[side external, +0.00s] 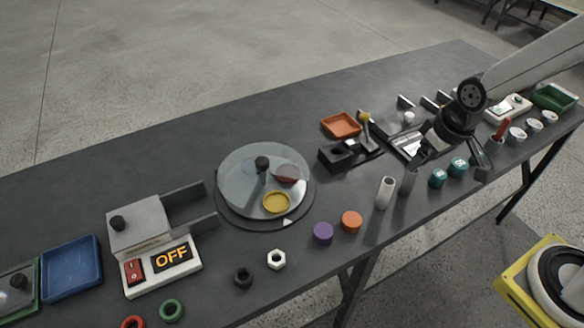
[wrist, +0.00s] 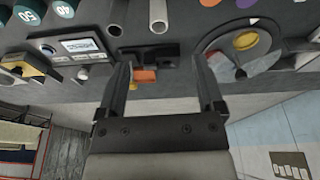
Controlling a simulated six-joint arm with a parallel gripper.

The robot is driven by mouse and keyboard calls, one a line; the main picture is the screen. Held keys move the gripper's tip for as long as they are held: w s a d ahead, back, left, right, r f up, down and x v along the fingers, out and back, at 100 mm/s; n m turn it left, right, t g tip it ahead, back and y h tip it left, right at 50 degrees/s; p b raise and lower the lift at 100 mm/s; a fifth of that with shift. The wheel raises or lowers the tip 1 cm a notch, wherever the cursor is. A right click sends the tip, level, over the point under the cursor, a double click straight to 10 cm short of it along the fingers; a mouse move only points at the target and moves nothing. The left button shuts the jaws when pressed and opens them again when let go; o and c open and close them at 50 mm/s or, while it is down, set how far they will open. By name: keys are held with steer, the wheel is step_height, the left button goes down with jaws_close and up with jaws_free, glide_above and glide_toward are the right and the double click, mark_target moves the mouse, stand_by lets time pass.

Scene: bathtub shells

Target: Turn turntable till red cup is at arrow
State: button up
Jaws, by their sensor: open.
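The turntable (side external: 236,181) is a round light-grey disc on a dark base, with a black knob (side external: 262,163) standing on it. The red cup (side external: 287,172) looks like a shallow dark-red dish near the disc's right side. A yellow cup (side external: 277,203) sits at the disc's front, close to a white arrow (side external: 287,222) on the base rim. In the wrist view, the turntable is partly visible at upper right, with the yellow cup (wrist: 246,40) near the arrow (wrist: 254,20). My gripper (wrist: 163,75) is open and empty, well right of the turntable in the side view.
An orange tray (side external: 341,125) and a black fixture (side external: 345,155) lie between turntable and gripper. A pale cylinder (side external: 385,192), purple (side external: 323,233) and orange (side external: 351,221) pieces stand near the front edge. A switch box reading OFF (side external: 160,260) is left. Table behind the turntable is clear.

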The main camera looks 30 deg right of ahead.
steer(key=w+a+n+y, duration=0.1)
steer(key=w+a+n, duration=0.1)
steer(key=w+a, duration=0.35)
steer(key=w+a+n, duration=0.2)
steer(key=w+a, duration=0.1)
steer(key=w, duration=0.5)
steer(key=n+y, duration=0.2)
steer(key=n, duration=0.2)
glide_toward(262, 161)
steer(key=f, duration=0.1)
steer(key=shift+a+f, duration=0.15)
steer(key=shift+a, duration=0.05)
steer(key=shift+w+f, duration=0.1)
steer(key=shift+f, duration=0.05)
steer(key=shift+x, duration=3.75)
steer(key=shift+w, duration=0.1)
jaws_close()
